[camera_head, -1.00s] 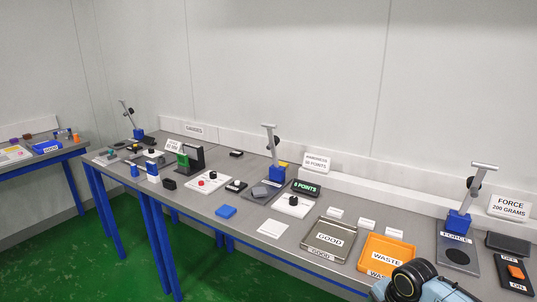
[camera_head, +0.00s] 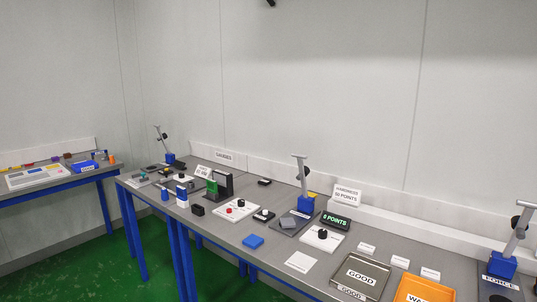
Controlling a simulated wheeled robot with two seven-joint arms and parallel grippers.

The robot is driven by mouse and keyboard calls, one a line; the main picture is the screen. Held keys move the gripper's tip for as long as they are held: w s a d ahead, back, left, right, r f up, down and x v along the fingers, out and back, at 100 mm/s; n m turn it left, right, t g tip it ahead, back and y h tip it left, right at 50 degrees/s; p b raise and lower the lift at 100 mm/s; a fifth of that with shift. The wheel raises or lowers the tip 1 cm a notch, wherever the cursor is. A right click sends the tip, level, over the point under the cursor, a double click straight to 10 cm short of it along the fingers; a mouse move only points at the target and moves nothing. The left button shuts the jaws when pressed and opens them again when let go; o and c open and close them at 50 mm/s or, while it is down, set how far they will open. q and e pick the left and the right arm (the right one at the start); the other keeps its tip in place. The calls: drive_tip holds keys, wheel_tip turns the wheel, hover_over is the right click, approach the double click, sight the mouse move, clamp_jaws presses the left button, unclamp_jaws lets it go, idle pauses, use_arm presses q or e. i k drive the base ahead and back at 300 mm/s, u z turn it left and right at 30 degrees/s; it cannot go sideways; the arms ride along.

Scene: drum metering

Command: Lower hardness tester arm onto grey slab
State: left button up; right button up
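The hardness tester (camera_head: 306,204) stands at mid-bench, with a blue base block and a grey arm (camera_head: 301,172) raised and tilted, with a dark knob on it. A grey slab (camera_head: 288,222) lies on the tester's dark plate (camera_head: 280,230), in front of the blue base. The arm is up, apart from the slab. A green-lit display (camera_head: 336,221) reading "0 POINTS" sits to the right, below a "HARDNESS 50 POINTS" sign (camera_head: 346,194). Neither of my grippers shows in the current view.
A metal GOOD tray (camera_head: 378,262) and an orange WASTE tray (camera_head: 430,284) are at the right front. The FORCE tester (camera_head: 503,263) is at far right. Green floor is open at left.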

sight(304, 170)
drive_tip(key=u, duration=0.1)
drive_tip(key=i, duration=1.4)
drive_tip(key=z, duration=0.45)
